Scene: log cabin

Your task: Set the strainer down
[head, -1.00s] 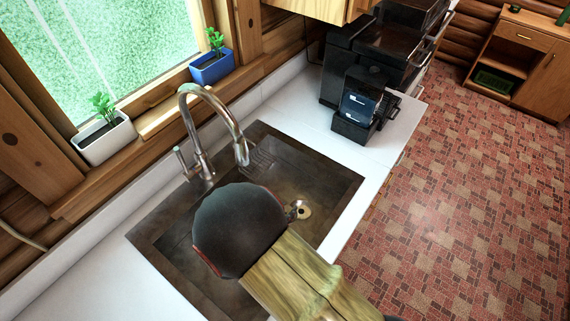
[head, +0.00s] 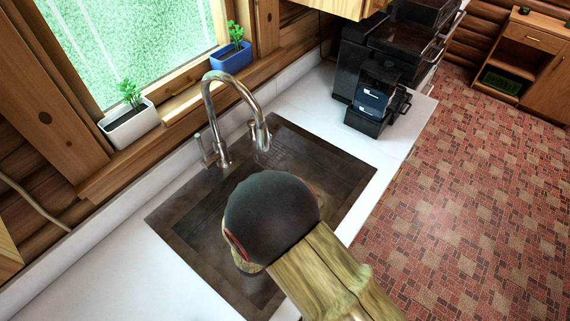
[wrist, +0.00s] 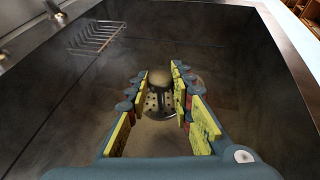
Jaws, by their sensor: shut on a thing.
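The strainer (wrist: 157,103) is a small silver, perforated metal piece between my gripper's fingers in the wrist view. My gripper (wrist: 161,78) has yellow-padded fingers and is shut on the strainer, inside the sink basin. In the head view, the dark rounded back of my gripper (head: 270,208) covers the strainer and the drain. The sink (head: 190,205) is a dark, worn metal basin set in a white counter. A tan round patch shows just beyond the strainer in the wrist view; I cannot tell whether the strainer touches the sink floor.
A curved metal faucet (head: 212,110) stands at the sink's back edge. A wire rack (wrist: 97,38) is at the basin's far left in the wrist view. A black coffee machine (head: 375,95) is on the counter right of the sink. White counter (head: 130,265) is clear on the left.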

